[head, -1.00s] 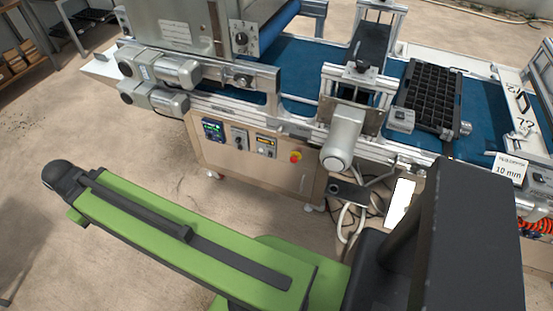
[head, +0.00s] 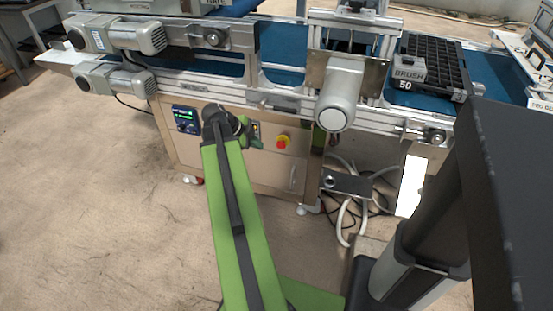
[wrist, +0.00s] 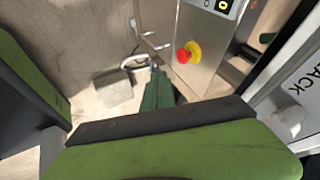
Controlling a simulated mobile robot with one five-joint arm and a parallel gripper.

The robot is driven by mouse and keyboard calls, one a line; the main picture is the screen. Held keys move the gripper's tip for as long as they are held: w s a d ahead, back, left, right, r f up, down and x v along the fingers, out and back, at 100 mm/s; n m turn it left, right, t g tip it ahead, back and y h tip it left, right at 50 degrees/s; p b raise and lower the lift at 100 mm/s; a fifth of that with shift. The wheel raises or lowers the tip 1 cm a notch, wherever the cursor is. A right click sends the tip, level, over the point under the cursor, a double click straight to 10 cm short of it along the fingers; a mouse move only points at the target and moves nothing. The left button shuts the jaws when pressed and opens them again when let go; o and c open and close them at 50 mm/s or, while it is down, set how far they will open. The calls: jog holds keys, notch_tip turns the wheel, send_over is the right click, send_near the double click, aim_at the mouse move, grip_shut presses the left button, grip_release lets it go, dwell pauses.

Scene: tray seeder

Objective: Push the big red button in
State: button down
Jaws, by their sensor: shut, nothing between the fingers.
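The big red button (head: 283,140) has a red cap on a yellow base. It sits on the front of the wooden cabinet (head: 270,170), right of the small displays. It shows unobstructed in the wrist view (wrist: 185,55), where its cap stands out from the panel. My gripper (wrist: 156,72) shows in the wrist view as a dark green tapering shape, shut and empty, below and left of the button in the picture. It appears apart from the button.
A grey motor (head: 338,98) overhangs the cabinet at right. A black seed tray (head: 433,62) lies on the blue belt (head: 490,75). Hoses hang below the motor. The floor at left is clear.

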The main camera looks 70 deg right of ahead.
aim_at(281, 145)
jog(key=shift+s+d, duration=0.15)
jog(key=shift+s, duration=0.1)
jog(key=s+d+f+b, duration=0.3)
jog(key=d+f+b, duration=0.4)
jog(key=d+f, duration=0.1)
jog(key=shift+d+b, duration=0.3)
jog(key=shift+d, duration=0.15)
